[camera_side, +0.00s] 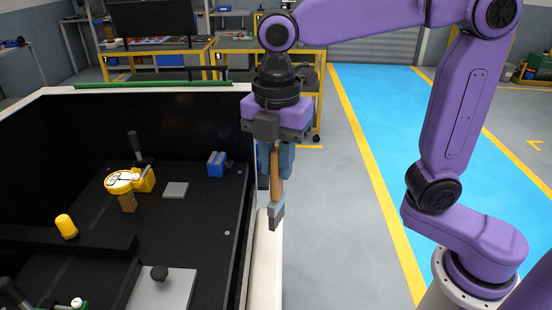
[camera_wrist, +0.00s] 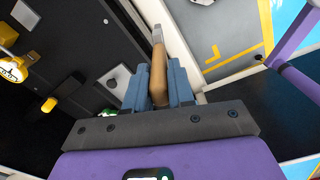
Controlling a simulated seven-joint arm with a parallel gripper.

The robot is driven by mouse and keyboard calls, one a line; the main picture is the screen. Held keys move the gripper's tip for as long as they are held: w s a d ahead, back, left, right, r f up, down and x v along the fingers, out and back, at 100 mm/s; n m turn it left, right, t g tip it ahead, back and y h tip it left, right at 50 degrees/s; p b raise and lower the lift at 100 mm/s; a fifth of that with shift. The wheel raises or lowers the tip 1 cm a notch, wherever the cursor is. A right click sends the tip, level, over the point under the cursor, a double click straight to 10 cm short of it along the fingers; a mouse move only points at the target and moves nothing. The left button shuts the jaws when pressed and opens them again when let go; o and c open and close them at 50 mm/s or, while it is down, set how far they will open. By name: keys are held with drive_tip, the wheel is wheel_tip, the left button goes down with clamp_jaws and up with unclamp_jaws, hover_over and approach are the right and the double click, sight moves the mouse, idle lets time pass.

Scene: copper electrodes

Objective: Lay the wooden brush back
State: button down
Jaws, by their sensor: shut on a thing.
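The wooden brush (camera_side: 275,180) has a tan handle and a grey head, and it hangs head down from my gripper (camera_side: 276,160). My gripper's blue fingers are shut on the handle. In the wrist view the brush (camera_wrist: 159,72) stands out from between the blue fingers of my gripper (camera_wrist: 160,88), with its head far from me. In the side view the brush head is in front of the white right rim (camera_side: 264,262) of the black-lined work box. I cannot tell how high above the rim it is.
Inside the box are a yellow dial gauge (camera_side: 124,181), a small blue block (camera_side: 217,164), a grey square plate (camera_side: 176,189), a yellow cylinder (camera_side: 66,226) and a larger plate with a black knob (camera_side: 160,274). Right of the box the floor (camera_side: 330,220) is clear.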

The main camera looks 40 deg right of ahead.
drive_tip(key=w+a+f, duration=0.7)
drive_tip(key=w+f, duration=0.4)
drive_tip(key=f, duration=0.1)
drive_tip(key=shift+w+a+f, duration=0.3)
drive_tip(key=shift+w+a, duration=0.05)
drive_tip(key=shift+f, duration=0.2)
idle(0.3)
drive_tip(key=c, duration=1)
unclamp_jaws()
drive_tip(key=shift+o, duration=0.2)
wheel_tip(320, 180, up, 17)
drive_tip(key=shift+s+d+r, duration=0.2)
drive_tip(key=shift+s+d, duration=0.05)
drive_tip(key=shift+d, duration=0.05)
